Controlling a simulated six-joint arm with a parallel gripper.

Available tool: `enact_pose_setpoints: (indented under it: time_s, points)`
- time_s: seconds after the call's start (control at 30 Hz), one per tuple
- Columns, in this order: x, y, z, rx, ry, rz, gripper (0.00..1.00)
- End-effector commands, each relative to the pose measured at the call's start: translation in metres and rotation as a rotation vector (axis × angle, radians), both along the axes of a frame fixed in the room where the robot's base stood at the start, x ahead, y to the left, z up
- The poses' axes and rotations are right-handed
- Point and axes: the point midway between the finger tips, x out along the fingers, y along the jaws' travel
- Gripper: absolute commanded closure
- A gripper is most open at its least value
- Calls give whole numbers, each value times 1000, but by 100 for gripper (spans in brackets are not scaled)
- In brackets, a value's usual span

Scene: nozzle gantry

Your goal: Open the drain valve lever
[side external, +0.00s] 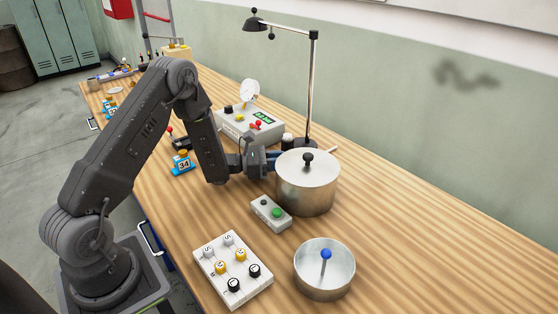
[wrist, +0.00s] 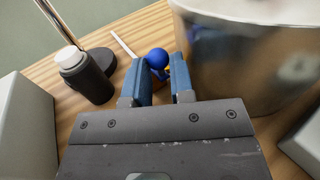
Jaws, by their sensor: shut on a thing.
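My gripper (side external: 272,159) is at the left side of the large metal pot (side external: 308,190), low over the table. In the wrist view my gripper (wrist: 159,66) has its two blue fingers on either side of a blue ball knob (wrist: 157,57), shut on it. The knob looks like the end of the drain valve lever; the rest of the lever is mostly hidden by the fingers. A bit of yellow shows behind the knob. The pot (wrist: 240,70) stands close to the right finger in the wrist view. In the side view the knob is hidden.
A lamp (side external: 312,90) and a dark bottle with a white cap (wrist: 85,78) stand near the pot. A control box (side external: 248,125) is behind my gripper. A green-button box (side external: 262,205), a knob panel (side external: 218,285) and an open metal bowl (side external: 305,286) with a blue-tipped stick are in front.

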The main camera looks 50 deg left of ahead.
Motion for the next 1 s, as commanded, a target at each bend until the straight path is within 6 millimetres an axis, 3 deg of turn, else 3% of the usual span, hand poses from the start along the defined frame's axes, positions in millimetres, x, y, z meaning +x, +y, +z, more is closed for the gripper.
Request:
enact_pose_setpoints:
  time_s: [0.07, 0.1, 0.3, 0.63, 0.87, 1.0]
  points:
    - [1, -3, 1, 0, -1, -9, 100]
    - [1, -3, 1, 0, -1, -9, 76]
    - [0, -2, 0, 0, -1, -8, 58]
    - [0, -1, 0, -2, -1, -26, 58]
    - [2, 7, 0, 1, -1, -141, 58]
    - [-21, 26, 0, -2, 2, -134, 58]
